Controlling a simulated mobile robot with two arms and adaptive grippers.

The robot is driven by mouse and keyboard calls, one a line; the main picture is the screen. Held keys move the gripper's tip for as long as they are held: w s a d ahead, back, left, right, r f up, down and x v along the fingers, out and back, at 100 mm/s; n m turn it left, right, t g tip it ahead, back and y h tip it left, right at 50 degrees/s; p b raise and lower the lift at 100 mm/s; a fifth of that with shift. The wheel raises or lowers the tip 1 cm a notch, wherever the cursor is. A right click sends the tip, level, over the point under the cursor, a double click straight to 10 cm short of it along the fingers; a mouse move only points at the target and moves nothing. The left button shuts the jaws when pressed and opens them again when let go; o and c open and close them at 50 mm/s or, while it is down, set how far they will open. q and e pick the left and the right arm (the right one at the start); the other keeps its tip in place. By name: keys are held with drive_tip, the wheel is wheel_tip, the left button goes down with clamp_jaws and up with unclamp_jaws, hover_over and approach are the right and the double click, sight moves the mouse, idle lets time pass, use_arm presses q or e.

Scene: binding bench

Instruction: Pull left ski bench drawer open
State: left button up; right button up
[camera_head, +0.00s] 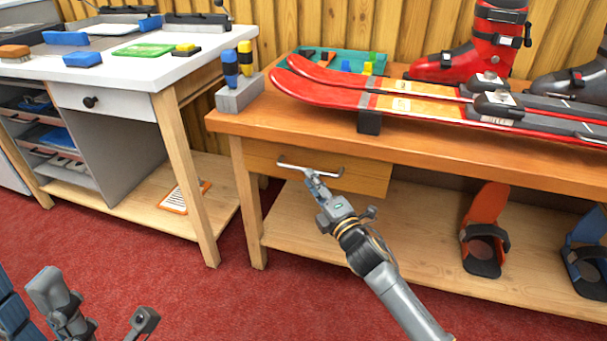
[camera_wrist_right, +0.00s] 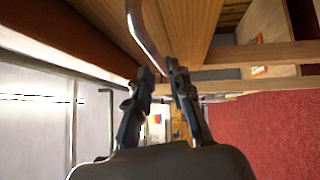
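The left ski bench drawer (camera_head: 362,182) has a plain wooden front under the orange-brown top of the ski bench (camera_head: 262,122). I cannot tell from this angle whether it stands slightly out. Its silver bar handle (camera_head: 331,174) runs across the upper part of the front; it also shows in the right wrist view (camera_wrist_right: 146,32). My right gripper (camera_head: 311,176) is at the handle, reaching from below. In the right wrist view its dark fingers (camera_wrist_right: 161,75) are close together with the bar between them.
Red skis (camera_head: 335,92) and a red ski boot (camera_head: 480,50) are on the bench top. Snowboard bindings (camera_head: 482,235) stand on the lower shelf. A white workbench (camera_head: 120,72) stands at left. Red carpet (camera_head: 140,255) in front is clear.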

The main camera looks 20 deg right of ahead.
sight(303, 170)
drive_tip(key=b+x, duration=0.1)
drive_tip(key=x, duration=0.4)
clamp_jaws()
